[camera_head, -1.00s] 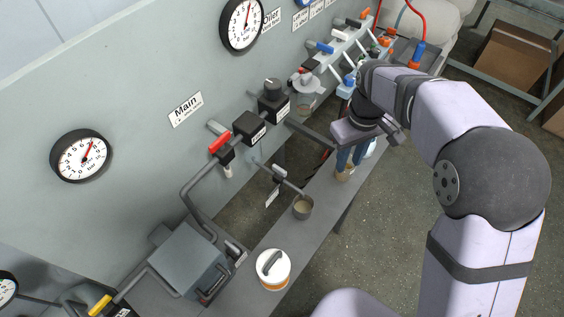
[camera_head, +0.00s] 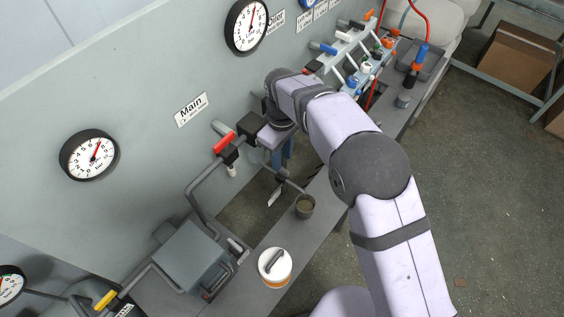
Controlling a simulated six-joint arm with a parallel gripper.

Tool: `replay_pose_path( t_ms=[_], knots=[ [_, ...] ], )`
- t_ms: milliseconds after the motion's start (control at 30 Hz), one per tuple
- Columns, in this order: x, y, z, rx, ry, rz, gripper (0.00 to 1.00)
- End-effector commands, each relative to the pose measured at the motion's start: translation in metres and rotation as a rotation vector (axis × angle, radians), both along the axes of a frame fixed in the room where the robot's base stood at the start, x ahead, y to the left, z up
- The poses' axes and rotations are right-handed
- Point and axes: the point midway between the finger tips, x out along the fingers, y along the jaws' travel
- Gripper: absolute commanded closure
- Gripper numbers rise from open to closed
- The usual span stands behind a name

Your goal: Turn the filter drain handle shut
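No handle that I can surely name as the filter drain handle is visible. A thin drain-like pipe with a small valve (camera_head: 281,174) and a white hanging tag (camera_head: 274,197) comes off the wall, ending near a grey cup (camera_head: 304,206). The tag's text is too small to read. My gripper (camera_head: 283,156) points down behind my forearm, beside the black block on the main line and just above the small valve in the picture. Only part of its blue fingers shows. My arm hides the clear bowl and the knob of the wall units behind it.
A red-handled valve (camera_head: 225,143) sits left of the black block (camera_head: 249,125). A white-lidded tub (camera_head: 274,267) and a grey box (camera_head: 190,258) stand along the narrow bench. A manifold with coloured handles (camera_head: 350,58) is at the back. The floor on the right is open.

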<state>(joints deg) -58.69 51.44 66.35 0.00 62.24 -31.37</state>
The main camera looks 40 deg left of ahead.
Motion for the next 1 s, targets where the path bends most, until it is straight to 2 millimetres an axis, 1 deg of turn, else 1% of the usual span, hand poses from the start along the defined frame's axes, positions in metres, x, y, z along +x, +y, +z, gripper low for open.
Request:
replay_pose_path(
  t_ms=[200,300,500,733,767,800,833,867,1000],
  knots=[
    [0.0,-0.001,-0.026,-0.003,0.002,-0.001,0.71],
    [0.0,-0.001,-0.036,-0.002,0.001,-0.001,0.71],
    [0.0,0.0,-0.045,0.0,0.0,-0.001,0.71],
    [0.0,0.0,-0.045,0.0,0.0,-0.001,0.71],
    [0.0,0.0,-0.045,0.0,0.0,-0.001,0.78],
    [0.0,0.0,-0.045,0.0,0.0,-0.001,0.88],
    [0.0,0.0,-0.045,0.0,0.0,-0.001,0.95],
    [0.0,0.0,-0.045,0.0,0.0,-0.001,1.0],
    [0.0,0.0,-0.045,0.001,0.0,-0.001,1.0]
  ],
)
